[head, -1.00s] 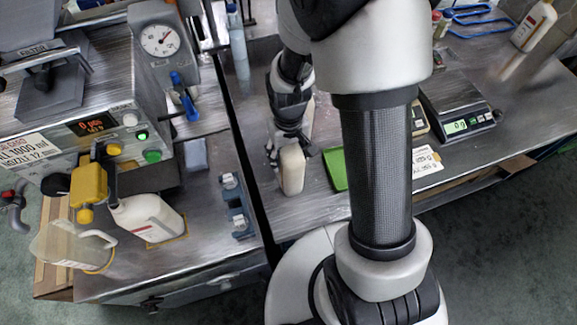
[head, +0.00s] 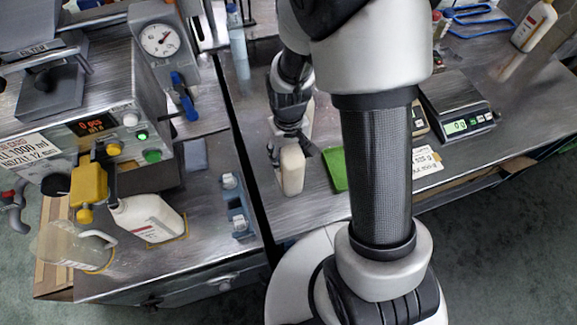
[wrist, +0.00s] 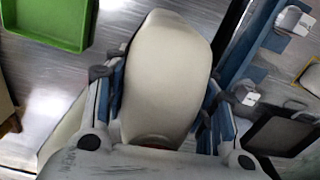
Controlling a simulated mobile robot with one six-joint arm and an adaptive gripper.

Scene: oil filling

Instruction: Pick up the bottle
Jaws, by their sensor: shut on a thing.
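A pale cream bottle (head: 292,172) stands upright on the metal table in the head view. My gripper (head: 292,149) is above it and shut on its upper part, one finger on each side. In the wrist view the bottle (wrist: 165,75) fills the space between the two blue-padded fingers of my gripper (wrist: 160,105). The bottle's top end is partly hidden by the gripper body. I cannot tell whether its base touches the table.
A green tray (head: 337,168) lies close to the right. Another pale bottle (head: 308,112) is just behind the gripper. A blue fixture (head: 238,208) and a labelled bottle (head: 148,218) are on the left bench; a scale (head: 458,105) stands at right.

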